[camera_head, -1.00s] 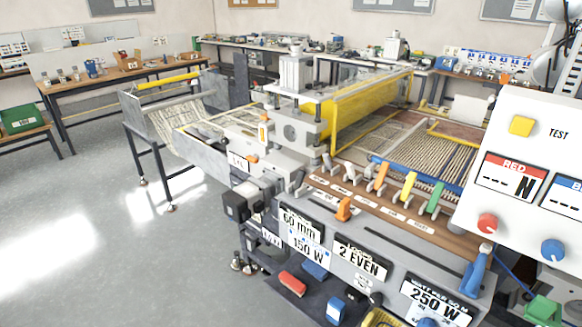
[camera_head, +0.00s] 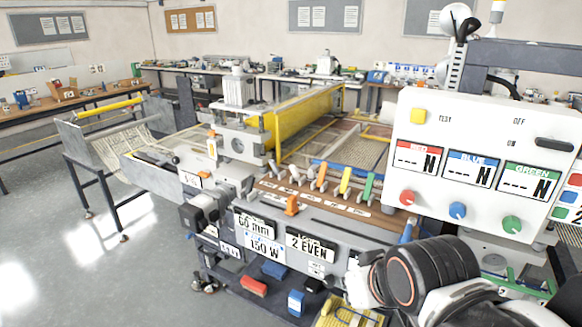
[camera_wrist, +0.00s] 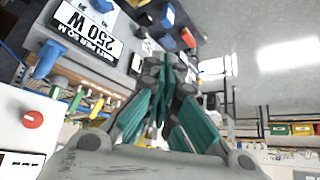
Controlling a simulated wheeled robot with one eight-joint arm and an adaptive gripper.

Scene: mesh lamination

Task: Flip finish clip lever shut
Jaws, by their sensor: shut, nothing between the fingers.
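The lamination machine (camera_head: 330,228) carries a row of levers along a brown strip. A separate orange lever (camera_head: 292,205) sits on the front edge. I cannot read which label marks the finish clip. My gripper (camera_wrist: 166,62), with teal fingers, is shut and empty in the wrist view, apart from the levers. In the head view my forearm shows at lower right; the fingertips do not show.
A white panel (camera_head: 480,125) with displays and knobs stands to the right of the levers. A blue handle (camera_head: 408,230) sticks up below it. A red block (camera_head: 254,286) and a blue block (camera_head: 296,302) lie low in front. Floor at left is clear.

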